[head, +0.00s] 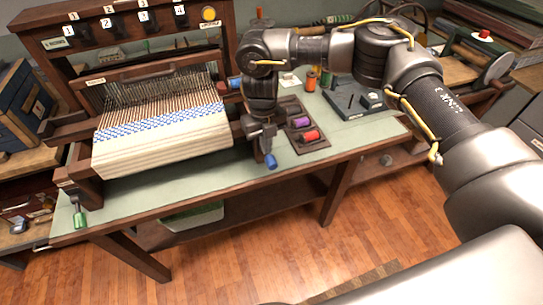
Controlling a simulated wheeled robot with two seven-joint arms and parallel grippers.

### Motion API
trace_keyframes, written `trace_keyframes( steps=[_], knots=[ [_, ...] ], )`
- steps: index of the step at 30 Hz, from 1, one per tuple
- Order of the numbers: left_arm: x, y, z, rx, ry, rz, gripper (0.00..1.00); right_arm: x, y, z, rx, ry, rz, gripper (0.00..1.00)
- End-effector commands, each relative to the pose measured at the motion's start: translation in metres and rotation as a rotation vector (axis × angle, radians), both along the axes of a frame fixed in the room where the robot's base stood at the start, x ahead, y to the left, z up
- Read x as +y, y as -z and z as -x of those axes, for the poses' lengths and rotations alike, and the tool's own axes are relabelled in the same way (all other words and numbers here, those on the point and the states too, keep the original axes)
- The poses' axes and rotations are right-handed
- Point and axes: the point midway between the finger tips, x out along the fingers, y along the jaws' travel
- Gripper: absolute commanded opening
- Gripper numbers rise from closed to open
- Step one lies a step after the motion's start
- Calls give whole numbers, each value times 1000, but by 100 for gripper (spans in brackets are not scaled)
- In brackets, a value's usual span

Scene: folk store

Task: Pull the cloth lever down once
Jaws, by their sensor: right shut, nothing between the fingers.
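The loom (160,140) stands on the left of the table with white and blue patterned cloth (165,125) on its front roll. A lever with a blue handle (270,161) hangs down at the loom's front right corner. A lever with a green handle (80,218) hangs at the front left corner, under a small label. Which of them is the cloth lever I cannot read. My right gripper (260,148) points down beside the loom's right side, shut and empty, close to the blue handle. Whether it touches the handle I cannot tell. My left gripper is out of view.
A dark tray (312,143) with purple and red spools lies just right of my right gripper. A grey-blue block (352,98) and upright spools stand farther back. The loom's upper beam carries several numbered switches. Wood floor (250,250) lies open in front of the table.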

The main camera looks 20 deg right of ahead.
Motion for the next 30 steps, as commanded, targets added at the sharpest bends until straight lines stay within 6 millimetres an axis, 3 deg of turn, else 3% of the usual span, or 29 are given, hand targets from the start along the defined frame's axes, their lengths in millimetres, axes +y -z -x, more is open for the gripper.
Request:
trace_keyframes(
  steps=[14, 30],
  knots=[
    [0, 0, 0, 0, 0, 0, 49, 1, -7, -8, -1, -1, 1, 0],
    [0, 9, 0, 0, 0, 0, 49, 3, -95, -17, -3, 0, 2, 0]
  ],
)
